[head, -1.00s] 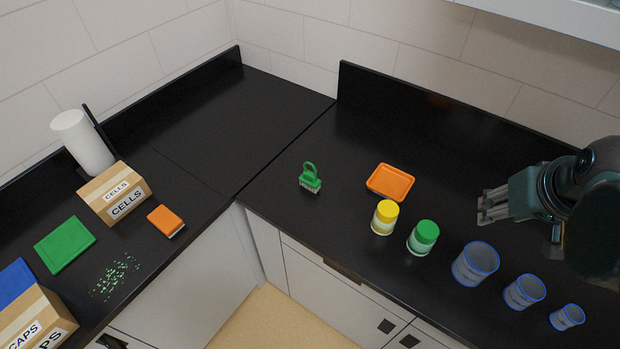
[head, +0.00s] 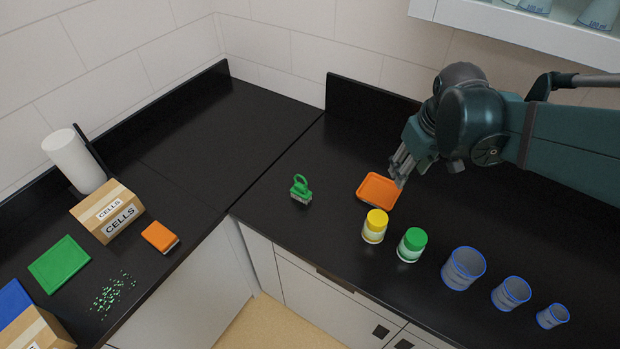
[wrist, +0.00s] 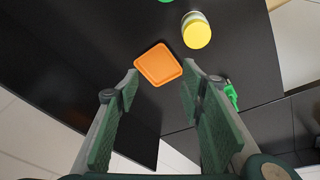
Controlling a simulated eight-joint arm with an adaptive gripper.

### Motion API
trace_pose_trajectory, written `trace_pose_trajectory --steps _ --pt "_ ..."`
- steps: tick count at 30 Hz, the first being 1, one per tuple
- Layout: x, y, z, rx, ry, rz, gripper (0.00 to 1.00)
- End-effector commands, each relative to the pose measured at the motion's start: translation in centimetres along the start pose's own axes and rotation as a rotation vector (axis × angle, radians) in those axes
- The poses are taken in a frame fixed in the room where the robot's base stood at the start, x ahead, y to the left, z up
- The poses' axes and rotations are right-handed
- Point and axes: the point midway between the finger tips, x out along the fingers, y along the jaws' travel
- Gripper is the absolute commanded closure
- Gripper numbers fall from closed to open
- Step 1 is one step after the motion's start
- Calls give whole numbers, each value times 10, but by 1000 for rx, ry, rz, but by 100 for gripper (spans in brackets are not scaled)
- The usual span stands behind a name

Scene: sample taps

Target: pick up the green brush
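The green brush (head: 300,189) stands on the black counter near the inner corner, with its looped green handle up and pale bristles down. In the wrist view the green brush (wrist: 231,95) shows at the right, partly hidden behind my finger. My gripper (head: 398,172) is above the counter by the orange tray, to the right of the brush and apart from it. In the wrist view my gripper (wrist: 160,80) has its two fingers spread wide with nothing between them.
An orange tray (head: 378,191), a yellow-lidded jar (head: 375,226) and a green-lidded jar (head: 412,245) stand right of the brush. Several blue-rimmed beakers (head: 464,268) stand further right. A CELLS box (head: 107,211) and green scattered bits (head: 113,293) are on the left counter.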

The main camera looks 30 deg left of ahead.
Motion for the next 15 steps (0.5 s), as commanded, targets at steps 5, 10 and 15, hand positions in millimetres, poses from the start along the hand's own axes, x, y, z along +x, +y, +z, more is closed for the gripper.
trace_pose_trajectory --steps 5,10,15 --pt "17 -24 -33 -88 -26 -25 61" --pt "35 -49 -60 -171 -51 -49 61" --pt "55 -77 -86 -254 -76 -72 61"
